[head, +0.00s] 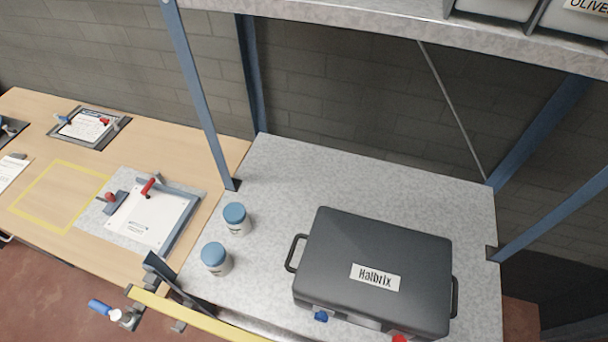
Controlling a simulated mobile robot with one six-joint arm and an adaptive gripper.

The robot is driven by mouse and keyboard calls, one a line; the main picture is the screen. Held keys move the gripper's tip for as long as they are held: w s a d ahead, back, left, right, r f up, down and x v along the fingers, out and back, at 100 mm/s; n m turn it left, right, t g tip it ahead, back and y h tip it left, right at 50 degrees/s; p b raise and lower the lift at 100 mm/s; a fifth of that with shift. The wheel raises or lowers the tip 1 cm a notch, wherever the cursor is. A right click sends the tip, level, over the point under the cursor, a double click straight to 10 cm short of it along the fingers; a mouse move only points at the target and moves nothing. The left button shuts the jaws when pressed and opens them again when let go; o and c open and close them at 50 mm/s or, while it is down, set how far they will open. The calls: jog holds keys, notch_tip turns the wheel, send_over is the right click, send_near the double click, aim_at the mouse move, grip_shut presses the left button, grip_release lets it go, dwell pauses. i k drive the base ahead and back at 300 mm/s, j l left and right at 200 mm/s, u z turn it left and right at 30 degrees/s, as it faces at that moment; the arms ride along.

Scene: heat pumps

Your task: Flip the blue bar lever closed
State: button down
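Several blue parts show, and I cannot tell which one is the blue bar lever. A blue handle (99,307) with a pale metal body sticks out to the left below the wooden bench edge, at the lower left. A small blue part (321,316) sits on the front of the dark grey case (378,258) labelled Halbrix, left of a red part (399,339) cut by the picture's bottom edge. Another small blue part (62,119) is by the far clipboard fixture on the wooden bench. My gripper is not in view.
The case stands on a grey shelf (280,165) with two blue-lidded jars (236,218) to its left. Blue posts (200,95) and an upper shelf (400,30) frame it. A yellow bar (190,318) and dark bracket (165,275) are at the front left. A fixture (187,222) with red handles lies on the bench.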

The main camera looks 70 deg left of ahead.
aim_at(117, 314)
jog(key=u, duration=4.25)
jog(key=i+j, duration=0.25)
